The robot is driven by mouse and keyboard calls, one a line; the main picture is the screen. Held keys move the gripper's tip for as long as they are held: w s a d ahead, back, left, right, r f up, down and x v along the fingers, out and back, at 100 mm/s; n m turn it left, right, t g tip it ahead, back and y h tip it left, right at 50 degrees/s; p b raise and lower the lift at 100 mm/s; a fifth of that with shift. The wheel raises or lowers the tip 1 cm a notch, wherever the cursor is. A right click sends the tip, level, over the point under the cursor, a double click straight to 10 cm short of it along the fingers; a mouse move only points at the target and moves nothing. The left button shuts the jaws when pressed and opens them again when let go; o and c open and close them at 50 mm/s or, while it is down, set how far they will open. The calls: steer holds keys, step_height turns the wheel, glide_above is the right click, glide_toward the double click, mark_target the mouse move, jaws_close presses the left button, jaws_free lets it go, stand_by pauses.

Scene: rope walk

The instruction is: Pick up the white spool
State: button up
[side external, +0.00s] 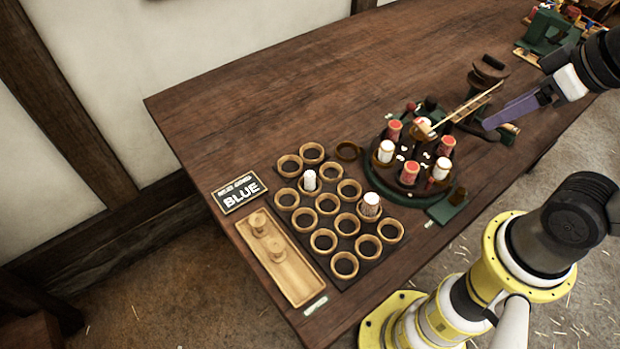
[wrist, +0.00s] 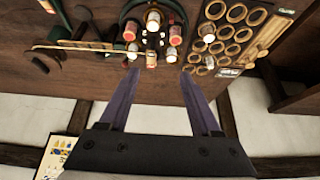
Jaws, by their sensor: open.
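Several spools stand upright on a round dark green carousel (side external: 452,190). Some are red, others white or pale: one white spool (side external: 386,151) is at its left edge, another (side external: 441,168) at its right. Which one is meant I cannot tell. In the wrist view a white spool (wrist: 153,19) shows on the carousel among red ones. My gripper (side external: 490,122) has purple fingers, open and empty, to the right of the carousel and apart from the spools; it also shows in the wrist view (wrist: 160,76).
The dark rack holds several wooden rings (side external: 345,265), mostly empty. A sign (side external: 239,194) reading BLUE and a wooden tray (side external: 285,285) with pegs lie at its left. A thin wooden stick (side external: 468,106) slants beside the carousel. The table's far left is clear.

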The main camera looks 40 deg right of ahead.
step_height(320, 180, up, 3)
steer(key=w+n, duration=0.2)
steer(key=n+g, duration=0.6)
steer(key=n, duration=0.6)
glide_above(310, 174)
step_height(310, 174, down, 14)
steer(key=f, duration=0.6)
steer(key=shift+w+d+f, duration=0.1)
steer(key=shift+d+f, duration=0.2)
steer(key=shift+d, duration=0.1)
steer(key=shift+a+f, duration=0.2)
steer(key=shift+f, duration=1.3)
steer(key=shift+a+f, duration=0.2)
steer(key=shift+f, duration=1.3)
